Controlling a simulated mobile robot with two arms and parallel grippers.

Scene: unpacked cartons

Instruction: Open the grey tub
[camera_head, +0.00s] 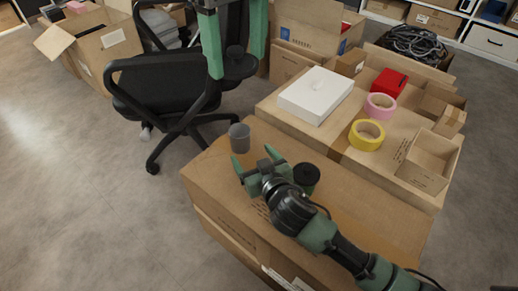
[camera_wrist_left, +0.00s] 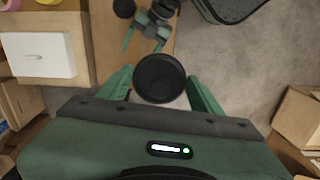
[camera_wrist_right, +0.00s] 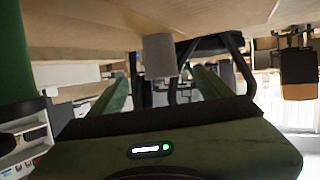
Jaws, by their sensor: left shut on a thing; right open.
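The grey tub (camera_head: 239,140) stands upright on the near carton, close to its far left edge. In the right wrist view the grey tub (camera_wrist_right: 160,56) appears upside down, just beyond my right fingertips. My left gripper (camera_head: 236,62) is shut on a round dark lid (camera_head: 241,72), held in the air above and apart from the tub. The lid (camera_wrist_left: 159,78) sits between the fingers in the left wrist view and hides what is below. My right gripper (camera_head: 254,160) is open and empty, low over the carton on the near side of the tub.
A black round container (camera_head: 306,179) stands on the near carton (camera_head: 345,205), right of my right gripper. Behind are a white box (camera_head: 315,95), yellow tape (camera_head: 366,135), pink tape (camera_head: 380,107) and a red box (camera_head: 389,82). A black office chair (camera_head: 165,85) stands behind left.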

